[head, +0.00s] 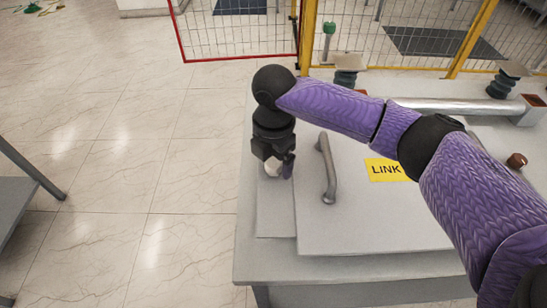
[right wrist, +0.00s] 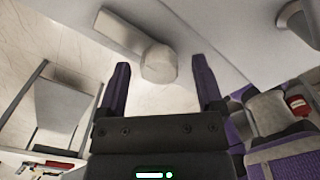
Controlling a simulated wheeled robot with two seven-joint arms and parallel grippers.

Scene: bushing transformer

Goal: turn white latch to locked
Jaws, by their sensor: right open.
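The white latch (right wrist: 158,62) shows in the right wrist view as a round knob with a flat bar (right wrist: 122,31) reaching to the upper left. In the head view only a small pale part of the latch (head: 272,168) shows beneath my right gripper, at the left edge of the grey cabinet (head: 370,220). My right gripper (head: 277,163) is open and points down over it. In the right wrist view the fingers of my right gripper (right wrist: 158,66) stand on both sides of the knob, with gaps. I cannot tell how far the fingertips reach down. My left gripper is not in view.
A curved grey handle (head: 328,168) stands on the cabinet lid just right of the gripper, near a yellow LINK label (head: 385,170). Mesh fencing (head: 240,30) stands behind.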

